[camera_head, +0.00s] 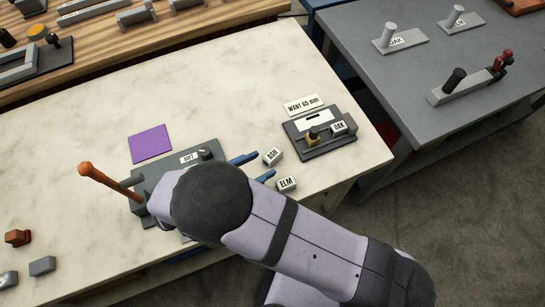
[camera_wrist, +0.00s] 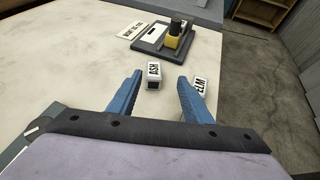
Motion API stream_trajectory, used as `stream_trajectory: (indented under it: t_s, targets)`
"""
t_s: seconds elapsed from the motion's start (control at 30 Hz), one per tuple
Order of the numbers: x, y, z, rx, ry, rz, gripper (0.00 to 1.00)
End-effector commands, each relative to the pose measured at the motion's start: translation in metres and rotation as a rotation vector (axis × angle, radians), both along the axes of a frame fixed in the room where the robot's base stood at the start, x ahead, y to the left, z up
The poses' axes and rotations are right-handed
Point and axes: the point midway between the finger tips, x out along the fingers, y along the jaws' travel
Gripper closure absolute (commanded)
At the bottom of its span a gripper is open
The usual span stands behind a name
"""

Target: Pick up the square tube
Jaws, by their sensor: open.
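Three small pale blocks with black lettering lie on the right part of the table; I cannot tell for sure which is the square tube. The ASH block (camera_head: 273,156) lies just beyond my fingertips and shows between them in the wrist view (camera_wrist: 153,75). The ELM block (camera_head: 287,185) lies to the right of my fingers, also in the wrist view (camera_wrist: 201,86). The OAK block (camera_head: 339,128) sits on a dark gauge plate (camera_head: 322,150). My gripper (camera_head: 266,163) has two blue fingers apart, with nothing held; they also show in the wrist view (camera_wrist: 160,77).
A card reading WANT 65 mm (camera_head: 304,105) lies behind the gauge plate. A grey-green fixture with an orange-handled lever (camera_head: 110,182) is beside my arm. A purple square (camera_head: 150,144) lies left. The pale table (camera_head: 230,75) is clear at the back; its right edge is near.

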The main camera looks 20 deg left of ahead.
Motion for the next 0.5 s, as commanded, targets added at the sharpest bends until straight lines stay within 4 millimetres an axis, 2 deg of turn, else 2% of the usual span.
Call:
stream_trajectory:
  t_s: [0.1, 0.2, 0.37, 0.5]
  targets:
    - [-0.010, 0.013, -0.006, -0.025, -0.020, 0.066, 0.55]
    - [-0.013, 0.017, -0.006, -0.034, -0.028, 0.089, 0.55]
    - [-0.012, 0.017, -0.006, -0.037, -0.030, 0.093, 0.55]
    - [-0.003, 0.013, -0.009, -0.037, -0.030, 0.090, 0.55]
